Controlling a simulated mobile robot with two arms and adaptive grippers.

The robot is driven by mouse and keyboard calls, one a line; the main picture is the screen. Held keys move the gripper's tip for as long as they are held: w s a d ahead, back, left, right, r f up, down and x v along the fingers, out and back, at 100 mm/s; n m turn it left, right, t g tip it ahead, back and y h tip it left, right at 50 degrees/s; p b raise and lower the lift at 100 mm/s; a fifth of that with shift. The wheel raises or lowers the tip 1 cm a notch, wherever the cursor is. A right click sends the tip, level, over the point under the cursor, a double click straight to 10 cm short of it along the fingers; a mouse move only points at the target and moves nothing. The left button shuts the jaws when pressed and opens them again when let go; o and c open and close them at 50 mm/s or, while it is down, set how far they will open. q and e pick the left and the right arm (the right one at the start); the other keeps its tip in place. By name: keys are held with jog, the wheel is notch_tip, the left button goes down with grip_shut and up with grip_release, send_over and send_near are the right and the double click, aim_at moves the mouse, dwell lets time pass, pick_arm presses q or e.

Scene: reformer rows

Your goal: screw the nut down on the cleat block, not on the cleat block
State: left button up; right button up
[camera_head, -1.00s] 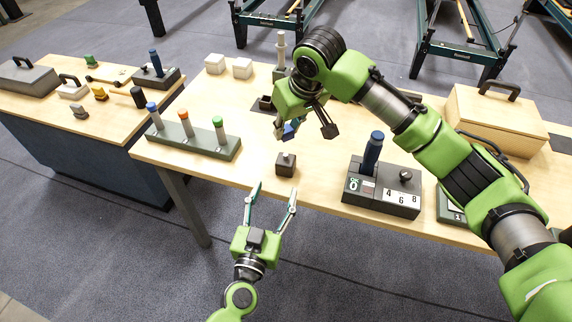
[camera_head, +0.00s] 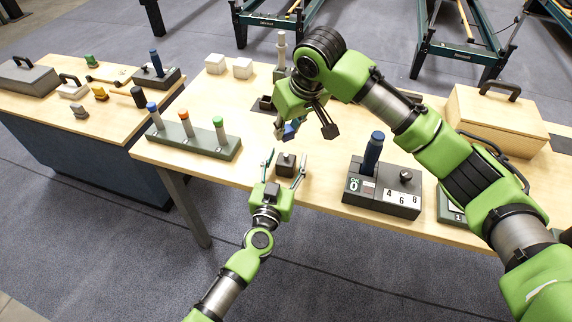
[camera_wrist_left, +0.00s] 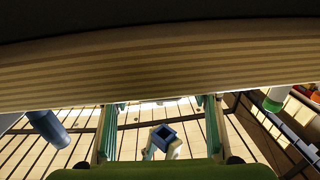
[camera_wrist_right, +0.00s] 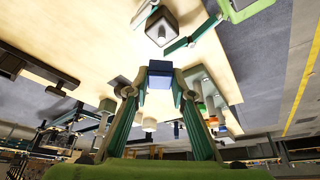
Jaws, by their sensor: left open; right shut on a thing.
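A dark cleat block (camera_head: 285,168) with a short stud on top stands near the table's front edge. It also shows at the top of the right wrist view (camera_wrist_right: 163,28). My left gripper (camera_head: 286,158) is open, with one finger on each side of this block; I cannot tell whether they touch it. My right gripper (camera_head: 308,130) is shut on the blue nut (camera_wrist_right: 160,76), above the table and behind that block. Another dark block (camera_head: 265,103) sits farther back, partly hidden by my right gripper.
A rack with blue, orange and green-topped posts (camera_head: 192,142) stands left. A grey box with a dark blue handle and number tiles (camera_head: 382,190) stands right. A wooden box (camera_head: 495,120) is at the back right, two white blocks (camera_head: 242,68) at the back left.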

pick_arm(q)
grip_shut()
pick_arm(e)
send_over(285, 154)
jog(key=shift+s+d+f, duration=0.15)
jog(key=shift+s+f, duration=0.05)
jog(key=shift+f, duration=1.05)
jog(key=shift+s+d+f, duration=0.15)
jog(key=shift+f, duration=1.1)
jog(key=shift+f, duration=0.85)
jog(key=shift+f, duration=0.6)
